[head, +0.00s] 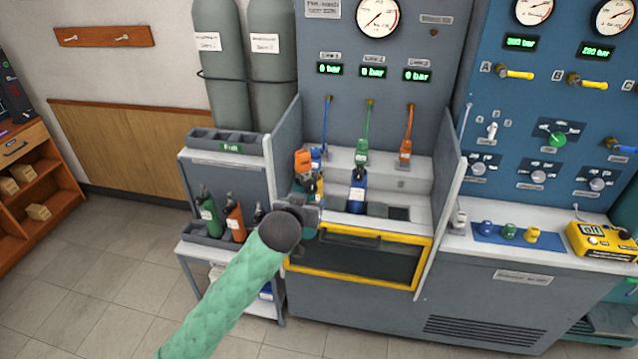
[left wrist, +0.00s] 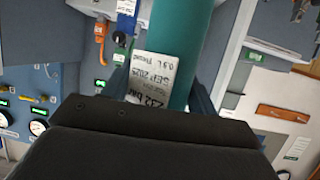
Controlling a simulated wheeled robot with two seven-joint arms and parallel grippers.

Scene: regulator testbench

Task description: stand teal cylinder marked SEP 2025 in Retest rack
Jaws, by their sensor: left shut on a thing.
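The teal cylinder (left wrist: 196,45) fills the upper middle of the left wrist view. Its white label (left wrist: 155,78) reads SEP 2025, 232 bar, and appears upside down. My left gripper (left wrist: 160,92) is shut on the cylinder, one finger on each side. In the head view my left gripper (head: 304,214) is at the left front of the test bay; I cannot make out the cylinder behind it. A grey rack (head: 232,147) with a green label, apparently "Full", is on the upper shelf. I cannot read which rack is Retest. My right gripper is not in view.
A lower rack (head: 196,238) holds green, orange and dark cylinders. A blue cylinder (head: 357,190) stands in the bay. The bay has side panels (head: 440,215) and a yellow-framed front door (head: 350,277). Floor at left (head: 100,270) is clear.

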